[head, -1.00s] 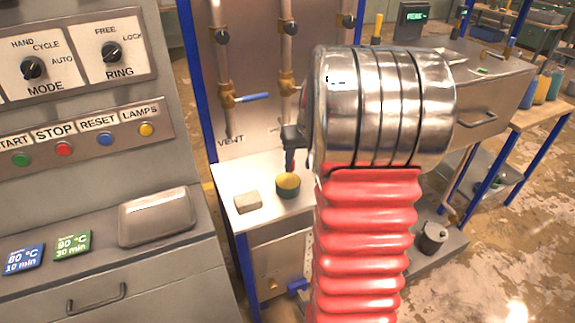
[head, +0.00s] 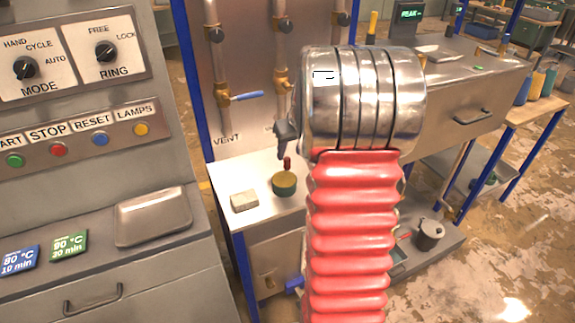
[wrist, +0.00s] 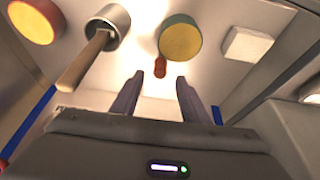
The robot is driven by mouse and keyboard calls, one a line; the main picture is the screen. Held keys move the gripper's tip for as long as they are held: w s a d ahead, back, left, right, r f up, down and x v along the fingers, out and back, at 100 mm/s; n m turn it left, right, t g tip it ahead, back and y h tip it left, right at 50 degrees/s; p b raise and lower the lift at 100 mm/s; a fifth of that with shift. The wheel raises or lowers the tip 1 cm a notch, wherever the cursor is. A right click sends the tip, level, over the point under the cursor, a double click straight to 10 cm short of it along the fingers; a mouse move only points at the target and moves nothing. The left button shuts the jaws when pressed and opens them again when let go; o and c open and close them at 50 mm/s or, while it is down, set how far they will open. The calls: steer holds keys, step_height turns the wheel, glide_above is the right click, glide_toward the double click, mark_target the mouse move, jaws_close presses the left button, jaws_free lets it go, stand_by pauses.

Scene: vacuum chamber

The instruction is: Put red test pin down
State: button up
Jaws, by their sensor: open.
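The red test pin (head: 287,163) stands on the white bench top just behind a green round tin with a yellow top (head: 284,184). In the wrist view the pin (wrist: 160,68) shows close to the tin's edge (wrist: 180,38); I cannot tell whether they touch. My gripper (head: 283,148) is just above the pin in the head view, partly hidden by my arm. In the wrist view its two fingers (wrist: 156,84) are apart, with nothing between them, and the pin lies beyond their tips.
A pale block (head: 244,201) sits left of the tin on the bench (head: 228,178). The wrist view also shows a wooden-handled metal cup or mallet (wrist: 108,24) and a red-rimmed round tin (wrist: 35,20). Pipes with a blue-handled valve (head: 247,95) rise behind.

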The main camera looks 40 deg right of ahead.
mark_target(288, 159)
steer(key=shift+x, duration=2.65)
steer(key=shift+x, duration=2.75)
steer(key=shift+c, duration=0.2)
jaws_close()
